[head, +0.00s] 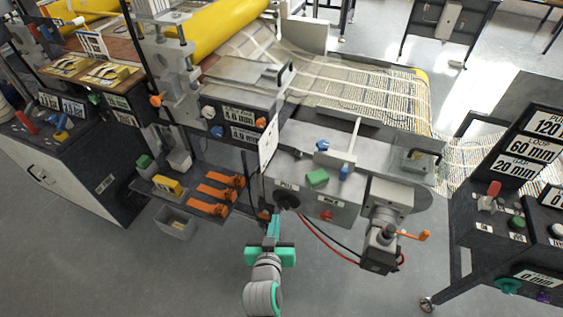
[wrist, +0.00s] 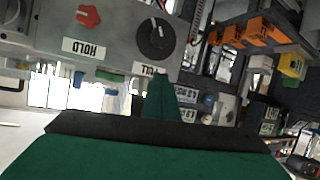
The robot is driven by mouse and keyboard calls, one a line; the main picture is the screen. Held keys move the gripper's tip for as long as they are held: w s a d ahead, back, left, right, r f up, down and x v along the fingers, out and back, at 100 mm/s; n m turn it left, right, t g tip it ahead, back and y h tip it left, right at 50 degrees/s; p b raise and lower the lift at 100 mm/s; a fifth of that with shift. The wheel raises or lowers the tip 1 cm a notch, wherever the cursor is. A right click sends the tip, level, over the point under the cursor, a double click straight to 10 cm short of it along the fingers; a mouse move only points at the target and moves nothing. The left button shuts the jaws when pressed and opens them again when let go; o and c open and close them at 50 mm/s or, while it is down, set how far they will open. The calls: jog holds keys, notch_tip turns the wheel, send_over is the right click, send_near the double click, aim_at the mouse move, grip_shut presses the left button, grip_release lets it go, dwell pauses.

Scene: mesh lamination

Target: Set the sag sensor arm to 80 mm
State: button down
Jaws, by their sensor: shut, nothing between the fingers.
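My gripper (head: 273,222) is teal with its fingers together and empty. It is in front of the grey machine's front panel, just below a round black knob (head: 287,199). In the wrist view the fingers (wrist: 163,98) point toward the same black knob (wrist: 156,38); whether they touch it I cannot tell. No part is legibly marked as the sag sensor arm.
A red knob (head: 326,215) is on the same panel, and also shows in the wrist view (wrist: 88,16) above a HOLD label. A motor unit with an orange crank (head: 424,235) juts out at right. Orange parts (head: 212,190) lie on a shelf at left. The floor in front is free.

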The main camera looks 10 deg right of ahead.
jog(key=s+a+f+t+y, duration=0.1)
jog(key=s+a+t+y, duration=0.1)
jog(key=s, duration=1)
jog(key=s+a+f+t+y, duration=0.1)
jog(key=s+a, duration=0.1)
jog(key=s, duration=1.1)
jog(key=m+t+h, duration=0.7)
jog(key=m+h, duration=0.5)
jog(key=m, duration=1)
send_near(292, 151)
jog(key=w+r, duration=0.3)
jog(key=w, duration=0.2)
jog(key=shift+w, duration=0.35)
jog(key=shift+d+r, duration=0.1)
jog(key=x, duration=0.2)
jog(key=shift+w+r, duration=0.15)
jog(key=shift+r, duration=0.25)
